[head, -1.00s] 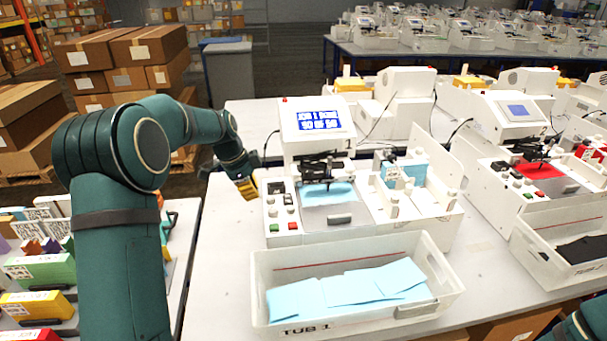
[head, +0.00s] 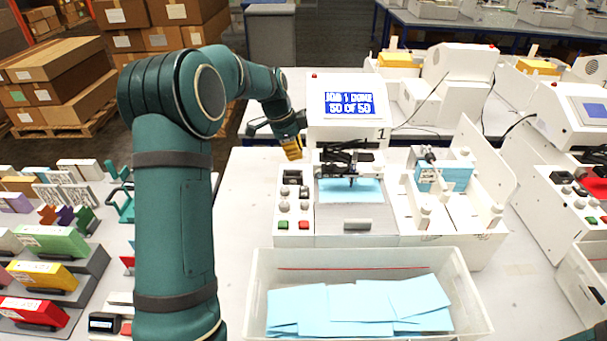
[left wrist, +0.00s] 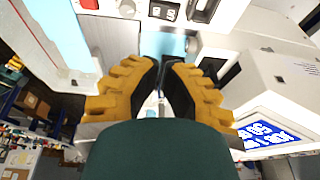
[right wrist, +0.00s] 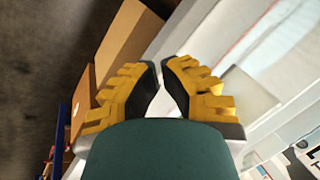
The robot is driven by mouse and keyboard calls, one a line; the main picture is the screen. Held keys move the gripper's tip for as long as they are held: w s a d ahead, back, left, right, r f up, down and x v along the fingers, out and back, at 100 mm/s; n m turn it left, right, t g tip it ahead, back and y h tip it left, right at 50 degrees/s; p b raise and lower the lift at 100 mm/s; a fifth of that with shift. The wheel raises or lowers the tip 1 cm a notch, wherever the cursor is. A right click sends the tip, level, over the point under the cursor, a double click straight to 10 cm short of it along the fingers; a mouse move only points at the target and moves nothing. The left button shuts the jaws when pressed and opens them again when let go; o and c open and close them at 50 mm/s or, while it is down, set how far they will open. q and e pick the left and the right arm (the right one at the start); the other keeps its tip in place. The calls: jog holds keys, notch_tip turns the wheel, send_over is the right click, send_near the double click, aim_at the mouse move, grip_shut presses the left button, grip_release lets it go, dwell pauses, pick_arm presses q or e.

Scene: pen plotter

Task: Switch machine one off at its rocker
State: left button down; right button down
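Machine one (head: 345,135) is a white plotter marked 1. Its lit blue screen (head: 348,104) shows job 1 done. Its control panel (head: 294,238) has a black rocker (head: 292,177) at the far end, grey knobs, and a green and a red button at the near end. My left gripper (head: 293,150) is just beyond the panel's far end, apart from the rocker as far as I can see. Its yellow fingers are together and empty in the left wrist view (left wrist: 163,66). My right gripper (right wrist: 160,62) has its fingers together and empty; it is outside the head view.
A clear tub (head: 262,285) of blue sheets stands before machine one. Another plotter (head: 560,120) is at right. Coloured items (head: 45,240) fill the left table. Bare table lies left of the panel. Cardboard boxes (head: 60,70) stand behind.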

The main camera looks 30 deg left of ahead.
aim_at(306, 188)
pick_arm(q)
jog(key=x, duration=1.2)
jog(key=shift+a+f, duration=0.35)
jog(key=shift+f, duration=0.55)
jog(key=shift+f, duration=0.1)
jog(key=shift+w+a+f+g+h, duration=0.1)
jog(key=shift+w+f+g+h, duration=0.1)
jog(key=shift+g+h, duration=0.15)
jog(key=shift+w+a+f+g+b, duration=0.15)
jog(key=shift+a+f+g+b, duration=0.15)
jog(key=shift+b, duration=0.4)
jog(key=shift+d, duration=0.1)
jog(key=shift+r, duration=0.15)
jog(key=shift+f+b, duration=0.2)
jog(key=shift+b, duration=0.2)
